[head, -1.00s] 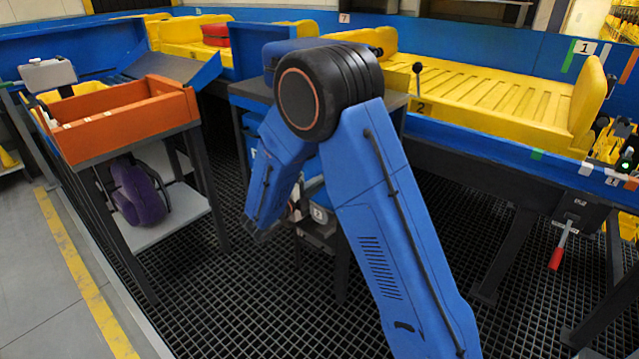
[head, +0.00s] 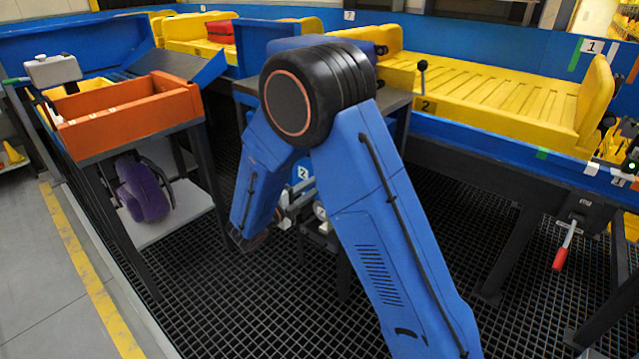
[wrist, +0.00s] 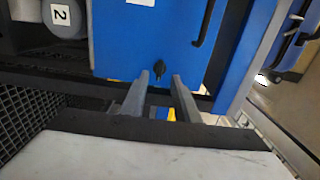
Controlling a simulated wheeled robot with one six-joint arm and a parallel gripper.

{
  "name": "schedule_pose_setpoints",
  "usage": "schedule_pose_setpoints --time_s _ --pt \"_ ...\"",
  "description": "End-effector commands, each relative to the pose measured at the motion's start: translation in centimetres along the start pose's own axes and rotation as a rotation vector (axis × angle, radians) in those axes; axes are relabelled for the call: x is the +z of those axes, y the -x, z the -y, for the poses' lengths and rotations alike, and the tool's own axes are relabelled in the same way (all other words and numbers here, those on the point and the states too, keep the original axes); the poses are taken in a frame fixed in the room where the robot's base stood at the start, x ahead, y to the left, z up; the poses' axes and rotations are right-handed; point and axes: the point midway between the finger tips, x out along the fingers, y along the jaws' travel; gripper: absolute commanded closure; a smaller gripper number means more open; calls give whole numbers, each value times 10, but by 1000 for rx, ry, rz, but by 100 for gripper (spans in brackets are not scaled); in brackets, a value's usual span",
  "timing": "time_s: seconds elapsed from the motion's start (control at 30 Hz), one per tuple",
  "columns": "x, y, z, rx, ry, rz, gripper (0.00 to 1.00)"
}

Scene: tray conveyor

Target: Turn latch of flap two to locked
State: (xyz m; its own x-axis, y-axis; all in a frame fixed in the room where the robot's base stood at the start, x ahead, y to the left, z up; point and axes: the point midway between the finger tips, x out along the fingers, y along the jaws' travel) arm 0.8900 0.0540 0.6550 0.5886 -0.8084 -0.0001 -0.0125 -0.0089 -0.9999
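Flap two (wrist: 125,40) is a blue panel with a black handle bar at its right, seen close in the wrist view. Its white label is cut off at the top edge. In the head view, a blue panel marked 2 (head: 303,187) shows behind my arm. The latch (wrist: 158,70) is a small dark knob low on the panel. My gripper (wrist: 161,82) is open. Its two grey fingers point at the panel, one either side of the latch, with a gap between them. I cannot tell whether they touch it. In the head view my arm partly hides the gripper.
A grey cylinder marked 2 (wrist: 66,20) lies left of the flap. An orange bin (head: 130,112) stands on a table at left, with a purple bag (head: 143,190) below. The yellow conveyor tray (head: 490,95) is at right. Black grating (head: 420,260) covers the floor.

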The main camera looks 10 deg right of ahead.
Motion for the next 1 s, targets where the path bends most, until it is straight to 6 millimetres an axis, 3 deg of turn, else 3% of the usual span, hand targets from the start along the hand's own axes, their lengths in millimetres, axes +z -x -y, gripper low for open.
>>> schedule_pose_setpoints --time_s 0.5,0.7,1.0 --pt "1 94 -1 0 1 3 72" --pt "0 112 0 0 1 1 72" --pt "0 116 0 0 1 0 72"
